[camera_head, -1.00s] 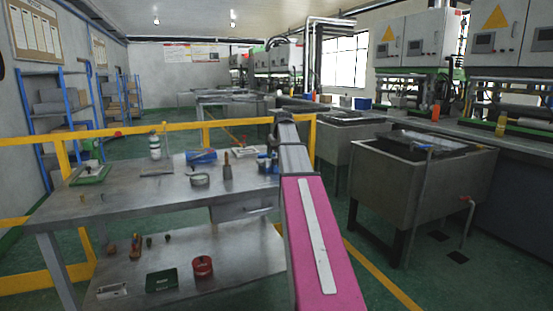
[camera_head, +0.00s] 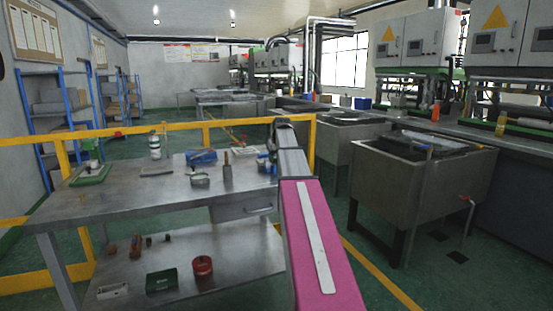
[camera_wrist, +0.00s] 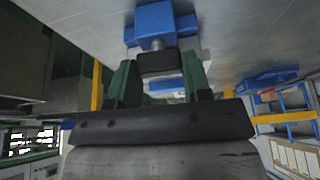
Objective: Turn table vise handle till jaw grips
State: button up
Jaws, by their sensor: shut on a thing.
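The table vise (camera_head: 264,162) is blue and sits at the right end of the metal workbench, partly hidden behind my arm in the head view. In the wrist view, the blue vise body (camera_wrist: 155,20) is at the top centre, with a grey screw part and a dark block in front of it. My gripper (camera_wrist: 160,64) has its two green fingers on either side of this dark part, close to the vise. It is shut on what seems to be the vise handle. The handle's shape and the jaw gap cannot be made out.
The workbench (camera_head: 130,205) also holds a white bottle (camera_head: 155,146), a blue item (camera_head: 201,157), a round tin (camera_head: 199,180) and a green-based tool (camera_head: 90,174). A yellow rail (camera_head: 120,131) runs behind it. A metal sink (camera_head: 410,195) stands to the right.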

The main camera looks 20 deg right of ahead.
jog(key=m, duration=0.2)
jog(key=m+h, duration=0.1)
jog(key=m, duration=0.1)
jog(key=shift+a+h, duration=0.1)
jog(key=shift+h, duration=0.2)
jog(key=o, duration=0.9)
jog(key=shift+r, duration=0.1)
jog(key=v, duration=1)
jog(key=shift+s+r, duration=0.1)
jog(key=shift+r, duration=0.2)
